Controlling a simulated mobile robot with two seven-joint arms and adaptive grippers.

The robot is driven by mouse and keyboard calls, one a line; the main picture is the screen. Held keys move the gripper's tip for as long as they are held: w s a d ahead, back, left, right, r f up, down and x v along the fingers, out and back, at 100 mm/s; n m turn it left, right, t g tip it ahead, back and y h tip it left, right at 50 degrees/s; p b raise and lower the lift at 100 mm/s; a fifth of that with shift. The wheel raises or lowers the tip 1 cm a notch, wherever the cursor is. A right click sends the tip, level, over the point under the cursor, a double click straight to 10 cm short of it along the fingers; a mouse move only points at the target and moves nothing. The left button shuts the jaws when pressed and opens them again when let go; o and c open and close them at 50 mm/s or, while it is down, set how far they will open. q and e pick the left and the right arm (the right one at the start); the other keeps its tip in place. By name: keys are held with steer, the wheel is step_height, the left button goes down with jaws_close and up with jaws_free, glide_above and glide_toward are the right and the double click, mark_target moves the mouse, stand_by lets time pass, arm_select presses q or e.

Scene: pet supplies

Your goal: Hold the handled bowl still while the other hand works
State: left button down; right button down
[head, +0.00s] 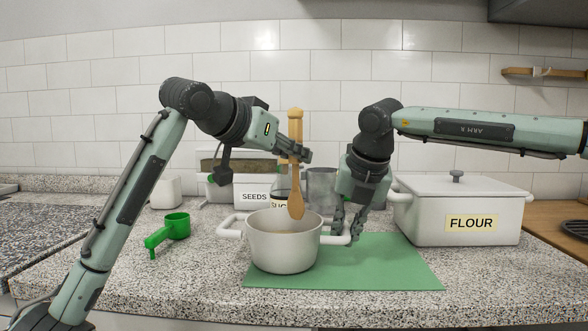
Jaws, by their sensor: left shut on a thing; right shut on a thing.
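The white handled bowl (283,250) stands upright on the green mat (385,266), with one handle to the left and one to the right. My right gripper (347,229) is shut on the bowl's right handle. My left gripper (296,153) is shut on a wooden spoon (296,200) above the bowl. The spoon hangs upright, head down, with its lower end at about the bowl's rim. The bowl's contents are mostly hidden.
A white FLOUR bin (458,207) stands to the right, close behind my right arm. A SEEDS box (256,197) and a clear jar (321,186) stand behind the bowl. A green scoop (172,228) lies on the left. The front of the mat is clear.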

mark_target(292, 121)
arm_select(q)
steer(key=shift+r, duration=2.8)
arm_select(e)
steer(key=shift+f, duration=0.1)
steer(key=c, duration=1.5)
jaws_free()
steer(key=shift+o, duration=0.2)
steer(key=v, duration=1.2)
steer(key=shift+d, duration=0.1)
